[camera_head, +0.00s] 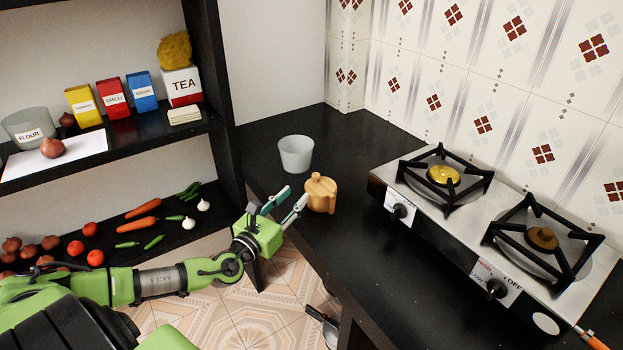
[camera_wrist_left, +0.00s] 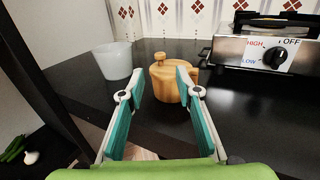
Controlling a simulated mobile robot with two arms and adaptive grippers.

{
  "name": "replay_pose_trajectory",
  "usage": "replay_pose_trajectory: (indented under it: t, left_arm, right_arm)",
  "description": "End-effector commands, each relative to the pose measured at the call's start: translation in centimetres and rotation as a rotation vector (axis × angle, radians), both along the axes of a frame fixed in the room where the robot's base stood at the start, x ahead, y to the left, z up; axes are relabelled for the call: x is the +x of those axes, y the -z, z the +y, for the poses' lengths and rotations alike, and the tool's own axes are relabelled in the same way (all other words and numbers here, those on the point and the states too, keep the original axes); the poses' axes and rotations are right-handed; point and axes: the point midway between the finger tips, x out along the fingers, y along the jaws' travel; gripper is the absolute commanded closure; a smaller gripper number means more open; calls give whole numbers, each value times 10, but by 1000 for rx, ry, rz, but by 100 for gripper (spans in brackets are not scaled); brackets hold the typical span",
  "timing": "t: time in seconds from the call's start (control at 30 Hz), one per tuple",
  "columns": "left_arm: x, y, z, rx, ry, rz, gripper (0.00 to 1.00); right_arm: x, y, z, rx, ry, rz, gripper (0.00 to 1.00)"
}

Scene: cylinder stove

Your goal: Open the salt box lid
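The salt box (camera_head: 321,197) is a small round wooden pot with a knobbed lid, standing upright on the black counter. Its lid looks closed. It also shows in the left wrist view (camera_wrist_left: 167,83), beyond and partly behind the right finger. My left gripper (camera_head: 286,201) is open and empty, just left of the salt box in the head view, with its fingers pointing toward it. In the left wrist view the two teal-padded fingers (camera_wrist_left: 150,90) are spread apart and do not visibly hold anything. My right gripper is not in view.
A white cup (camera_head: 295,154) stands behind the salt box on the black counter (camera_head: 355,240). A two-burner stove (camera_head: 440,205) is to the right. Shelves (camera_head: 215,120) with boxes and vegetables are at left. A pan (camera_head: 325,322) shows below the counter edge.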

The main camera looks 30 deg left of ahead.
Motion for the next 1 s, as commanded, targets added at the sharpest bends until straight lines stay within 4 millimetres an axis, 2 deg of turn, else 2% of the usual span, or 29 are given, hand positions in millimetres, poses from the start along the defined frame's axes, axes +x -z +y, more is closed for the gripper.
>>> replay_pose_trajectory:
  t: [0.3,0.53,0.73,1.0]
  left_arm:
    - [52,-2,3,-4,-2,-2,69]
    - [84,0,6,-4,-2,-1,69]
    - [98,0,7,-2,-1,1,69]
    - [100,1,7,-2,0,2,69]
  right_arm:
    - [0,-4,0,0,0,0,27]
    - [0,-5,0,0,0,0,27]
    - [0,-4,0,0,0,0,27]
    - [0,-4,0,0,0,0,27]
